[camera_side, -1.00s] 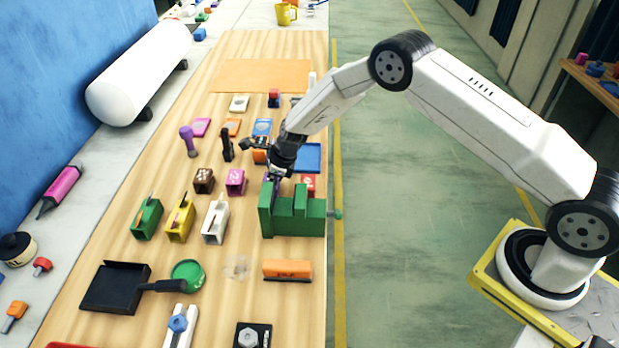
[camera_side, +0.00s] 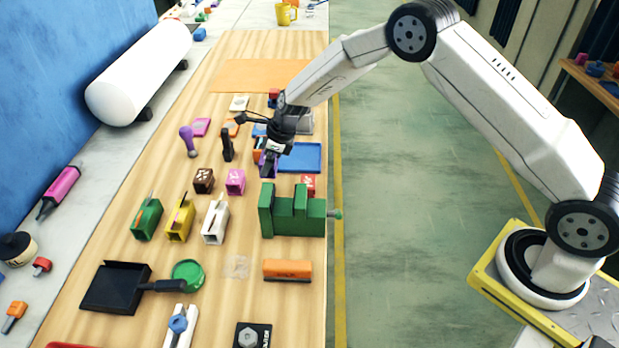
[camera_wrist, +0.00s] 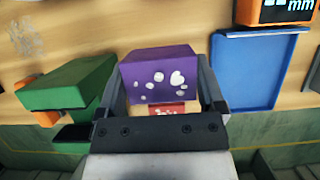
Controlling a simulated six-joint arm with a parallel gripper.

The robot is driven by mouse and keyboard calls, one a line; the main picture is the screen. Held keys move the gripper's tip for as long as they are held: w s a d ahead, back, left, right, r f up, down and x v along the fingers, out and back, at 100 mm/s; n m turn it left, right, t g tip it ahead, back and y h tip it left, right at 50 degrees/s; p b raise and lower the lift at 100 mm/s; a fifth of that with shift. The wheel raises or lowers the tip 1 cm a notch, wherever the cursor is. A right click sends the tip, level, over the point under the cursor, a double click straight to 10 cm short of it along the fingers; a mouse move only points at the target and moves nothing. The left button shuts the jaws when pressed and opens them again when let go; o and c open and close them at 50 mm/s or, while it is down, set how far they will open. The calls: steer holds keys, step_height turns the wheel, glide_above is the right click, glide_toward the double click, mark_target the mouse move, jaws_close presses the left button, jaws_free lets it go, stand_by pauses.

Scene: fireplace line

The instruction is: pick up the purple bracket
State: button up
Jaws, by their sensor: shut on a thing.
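The purple bracket (camera_wrist: 160,77), a block with white spots, sits between the fingers of my gripper (camera_wrist: 165,95) in the wrist view. In the side view my gripper (camera_side: 270,160) is shut on the bracket (camera_side: 267,164) and holds it above the bench, just behind the green vise. The fingers and wrist hide part of the bracket there.
The green vise (camera_side: 290,222) stands at the bench's right edge. A blue tray (camera_side: 303,165) lies right of my gripper. A pink block (camera_side: 236,181) and a brown block (camera_side: 204,181) stand to the left. The bench beyond, by the orange mat (camera_side: 230,76), is mostly clear.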

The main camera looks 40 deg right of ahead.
steer(key=shift+r, duration=1.25)
